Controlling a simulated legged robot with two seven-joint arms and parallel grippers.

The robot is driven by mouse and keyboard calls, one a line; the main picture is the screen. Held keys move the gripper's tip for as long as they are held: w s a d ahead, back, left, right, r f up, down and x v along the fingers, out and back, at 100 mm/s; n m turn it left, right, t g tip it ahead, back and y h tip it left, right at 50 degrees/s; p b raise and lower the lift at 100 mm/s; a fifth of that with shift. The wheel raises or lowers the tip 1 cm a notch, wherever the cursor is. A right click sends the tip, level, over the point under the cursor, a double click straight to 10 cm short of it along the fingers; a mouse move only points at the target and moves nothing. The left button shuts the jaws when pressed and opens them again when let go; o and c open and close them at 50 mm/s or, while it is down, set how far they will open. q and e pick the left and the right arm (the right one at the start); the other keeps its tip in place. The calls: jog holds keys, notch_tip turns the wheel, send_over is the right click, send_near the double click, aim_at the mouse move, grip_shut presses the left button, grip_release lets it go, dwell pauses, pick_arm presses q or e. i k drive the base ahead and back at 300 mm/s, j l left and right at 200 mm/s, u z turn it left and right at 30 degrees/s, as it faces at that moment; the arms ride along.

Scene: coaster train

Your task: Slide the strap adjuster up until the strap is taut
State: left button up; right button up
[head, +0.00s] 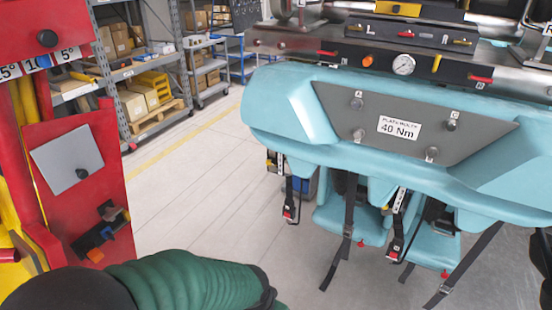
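Several dark straps hang under the turquoise coaster car (275,120). One long strap (347,215) hangs down in front of a turquoise seat (335,222), and its loose end reaches low. Another strap (470,265) runs slanting down at the lower right. Buckle-like pieces with red parts hang at the left (290,212) and middle (396,248). Which piece is the strap adjuster is too small to tell. My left arm, in a green sleeve, comes in along the bottom left; its gripper does not show. My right gripper does not show clearly either.
A grey panel (470,148) marked 40 Nm and a gauge (403,64) are on the car. A red and yellow stand (85,160) with a grey plate is close on the left. Shelves with boxes (137,98) stand behind. The floor between is clear.

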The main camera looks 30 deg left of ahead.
aim_at(269, 160)
jog(key=i+j, duration=0.15)
jog(key=i, duration=0.35)
jog(key=i+j+u, duration=0.15)
jog(key=i, duration=0.4)
